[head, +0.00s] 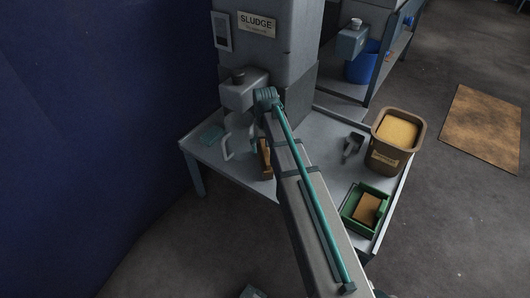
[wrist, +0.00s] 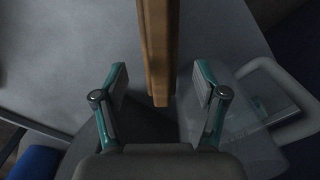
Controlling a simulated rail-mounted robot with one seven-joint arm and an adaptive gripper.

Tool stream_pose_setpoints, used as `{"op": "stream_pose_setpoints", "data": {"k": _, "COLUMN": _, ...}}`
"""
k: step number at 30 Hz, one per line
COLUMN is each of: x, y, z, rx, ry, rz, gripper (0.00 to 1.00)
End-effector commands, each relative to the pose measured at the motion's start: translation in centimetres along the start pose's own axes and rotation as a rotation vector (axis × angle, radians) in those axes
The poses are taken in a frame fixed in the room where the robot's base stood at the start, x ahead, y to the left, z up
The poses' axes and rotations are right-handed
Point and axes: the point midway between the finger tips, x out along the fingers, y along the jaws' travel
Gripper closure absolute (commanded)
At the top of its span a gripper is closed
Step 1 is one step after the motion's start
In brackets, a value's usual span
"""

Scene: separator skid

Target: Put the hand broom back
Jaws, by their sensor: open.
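A brown wooden piece, which looks like the hand broom (head: 265,158), is on the grey table beside my arm, which partly covers it in the head view. In the wrist view the wooden piece (wrist: 158,45) comes down from the top edge, and its end lies between my fingers. My gripper (wrist: 160,88) is open, with a visible gap between each finger and the wood. My gripper is hidden behind my arm in the head view. The rest of the wooden piece is out of frame in the wrist view, and I cannot make out bristles.
A clear jug (head: 238,138) with a pale handle stands close left of the wood; its handle (wrist: 285,80) shows at right in the wrist view. A dark scoop (head: 352,146), a tub of yellow granules (head: 396,133) and a green tray (head: 350,212) are to the right. The SLUDGE tank (head: 270,55) stands behind.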

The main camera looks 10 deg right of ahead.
Motion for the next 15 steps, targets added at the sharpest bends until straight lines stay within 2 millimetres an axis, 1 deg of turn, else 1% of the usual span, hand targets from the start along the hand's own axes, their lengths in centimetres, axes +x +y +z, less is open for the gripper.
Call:
{"op": "stream_pose_setpoints", "data": {"k": 1, "x": -1.4, "y": 0.0, "z": -0.1, "rx": 0.0, "ry": 0.003, "rz": 0.0, "gripper": 0.28}}
{"op": "stream_pose_setpoints", "data": {"k": 6, "x": -4.1, "y": 0.0, "z": -0.1, "rx": 0.0, "ry": 0.002, "rz": 0.0, "gripper": 0.28}}
{"op": "stream_pose_setpoints", "data": {"k": 10, "x": -5.3, "y": 0.0, "z": 0.0, "rx": 0.0, "ry": 0.0, "rz": 0.0, "gripper": 0.28}}
{"op": "stream_pose_setpoints", "data": {"k": 15, "x": -5.8, "y": 0.0, "z": 0.0, "rx": 0.0, "ry": 0.0, "rz": 0.0, "gripper": 0.28}}
